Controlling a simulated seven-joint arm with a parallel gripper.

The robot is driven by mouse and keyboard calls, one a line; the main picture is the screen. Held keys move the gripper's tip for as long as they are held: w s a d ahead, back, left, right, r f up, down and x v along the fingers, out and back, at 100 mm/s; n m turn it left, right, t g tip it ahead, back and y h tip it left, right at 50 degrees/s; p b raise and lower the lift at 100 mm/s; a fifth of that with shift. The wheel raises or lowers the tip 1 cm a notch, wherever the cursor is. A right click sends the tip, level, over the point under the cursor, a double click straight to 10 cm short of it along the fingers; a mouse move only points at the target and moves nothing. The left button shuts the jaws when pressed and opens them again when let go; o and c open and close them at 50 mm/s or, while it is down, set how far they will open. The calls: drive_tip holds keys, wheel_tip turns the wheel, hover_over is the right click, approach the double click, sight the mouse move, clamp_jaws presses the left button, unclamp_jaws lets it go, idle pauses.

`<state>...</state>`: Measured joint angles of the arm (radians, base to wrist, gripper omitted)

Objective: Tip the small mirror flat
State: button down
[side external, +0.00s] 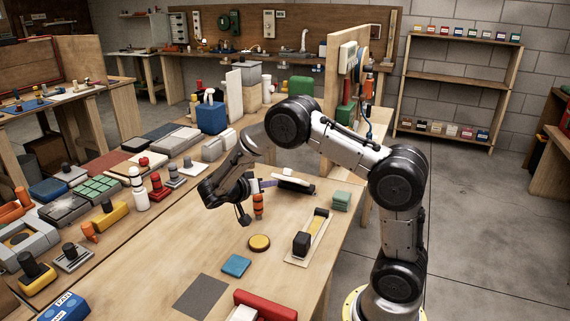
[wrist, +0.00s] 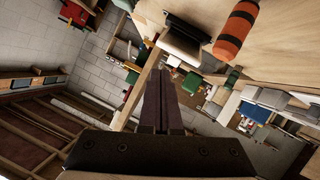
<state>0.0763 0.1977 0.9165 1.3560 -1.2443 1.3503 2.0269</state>
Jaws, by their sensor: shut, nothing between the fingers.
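The likely small mirror (side external: 293,184) is a dark-edged, pale plate, tilted near the back right of the bench in the side view. In the wrist view, a pale panel with a dark strip, probably the same mirror (wrist: 182,45), is just beyond the fingertips. My gripper (side external: 273,183) is shut and empty, with its purplish fingers pointing right toward the plate. The wrist view shows the fingers (wrist: 160,85) together. I cannot tell whether they touch the plate.
An orange bottle (side external: 258,206) stands close below my gripper; it also shows in the wrist view (wrist: 236,32). A green block (side external: 341,201) and a tray with a black block (side external: 302,243) are to the right. A yellow disc (side external: 259,243) and blue tile (side external: 236,265) lie in front.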

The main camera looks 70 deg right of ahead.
drive_tip(key=w+d+r+m+t+y, duration=0.2)
drive_tip(key=w+d+r+t+y, duration=0.15)
drive_tip(key=d+r+y, duration=0.95)
drive_tip(key=s+d+h, duration=0.1)
drive_tip(key=s+d, duration=0.1)
drive_tip(key=d, duration=0.3)
drive_tip(key=shift+m+g, duration=0.4)
drive_tip(key=shift+g, duration=0.05)
drive_tip(key=f, duration=1.3)
drive_tip(key=shift+s+a, duration=0.1)
drive_tip(key=shift+a, duration=0.2)
drive_tip(key=shift+a+f, duration=0.2)
drive_tip(key=shift+f, duration=0.1)
